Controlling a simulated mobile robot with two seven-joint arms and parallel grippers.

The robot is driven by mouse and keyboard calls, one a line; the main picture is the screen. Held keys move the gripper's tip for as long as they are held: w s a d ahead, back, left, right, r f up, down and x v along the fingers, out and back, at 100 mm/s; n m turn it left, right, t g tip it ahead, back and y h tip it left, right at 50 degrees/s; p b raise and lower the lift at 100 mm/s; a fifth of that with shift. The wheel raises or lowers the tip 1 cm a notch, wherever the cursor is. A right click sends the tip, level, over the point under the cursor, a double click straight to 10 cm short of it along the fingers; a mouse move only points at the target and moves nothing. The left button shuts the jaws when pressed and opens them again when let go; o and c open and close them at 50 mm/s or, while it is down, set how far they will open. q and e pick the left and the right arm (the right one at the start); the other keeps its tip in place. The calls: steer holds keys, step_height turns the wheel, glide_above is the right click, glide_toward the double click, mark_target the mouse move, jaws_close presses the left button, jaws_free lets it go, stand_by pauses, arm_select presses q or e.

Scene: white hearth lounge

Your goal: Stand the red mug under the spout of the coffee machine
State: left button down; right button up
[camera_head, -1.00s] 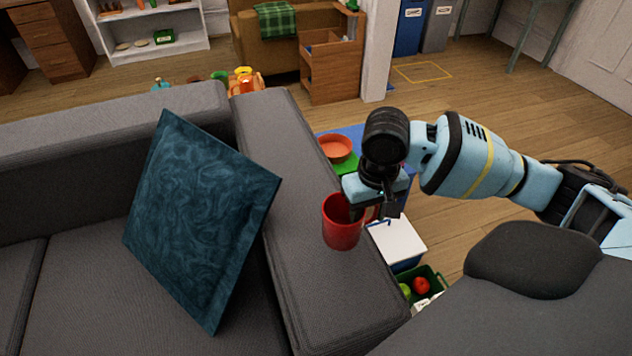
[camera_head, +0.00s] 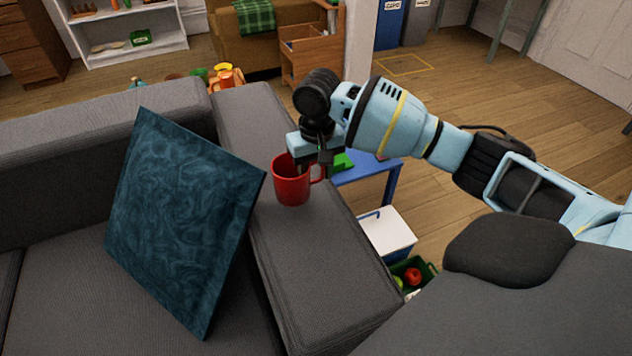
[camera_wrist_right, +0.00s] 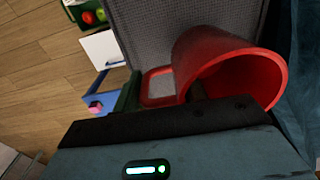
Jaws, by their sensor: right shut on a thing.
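The red mug (camera_head: 291,186) is upright at the sofa's armrest in the head view, its handle to the right. I cannot tell whether its base touches the armrest. My right gripper (camera_head: 309,163) comes down on the mug from above and is shut on its rim. In the right wrist view the mug (camera_wrist_right: 225,62) is close, with its open mouth towards the camera and one finger reaching inside it. My left gripper is not in view. No coffee machine shows in these frames.
A grey sofa armrest (camera_head: 305,265) lies below the mug, with a dark teal cushion (camera_head: 185,215) to its left. A blue table (camera_head: 372,174), a white-lidded box (camera_head: 388,232) and a green crate (camera_head: 427,271) stand right of the armrest. Wooden floor is open beyond.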

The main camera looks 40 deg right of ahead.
mark_target(316, 180)
step_height(316, 180, down, 4)
steer(key=shift+r+b, duration=0.25)
steer(key=shift+b, duration=0.2)
steer(key=shift+r, duration=0.1)
steer(key=o, duration=1.3)
